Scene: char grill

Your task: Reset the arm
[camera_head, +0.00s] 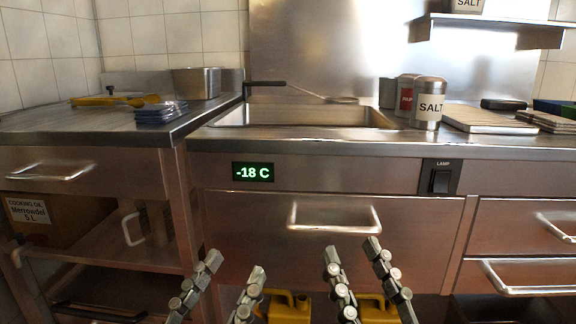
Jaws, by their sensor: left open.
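My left gripper (234,266) is low in the picture, left of centre, with its two fingers apart and nothing between them. My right gripper (352,249) is low and right of centre, also with its fingers apart and empty. Both point up toward the front of the steel counter and appear below the handle of the middle drawer (250,225). The arms behind the fingers are out of the picture.
A sunken basin (300,115) is in the counter, with a salt shaker (428,103) at its right. A steel container (195,82) and yellow utensil (115,100) are on the left counter. Drawer handles (335,217) stick out. Yellow jugs (290,306) stand below.

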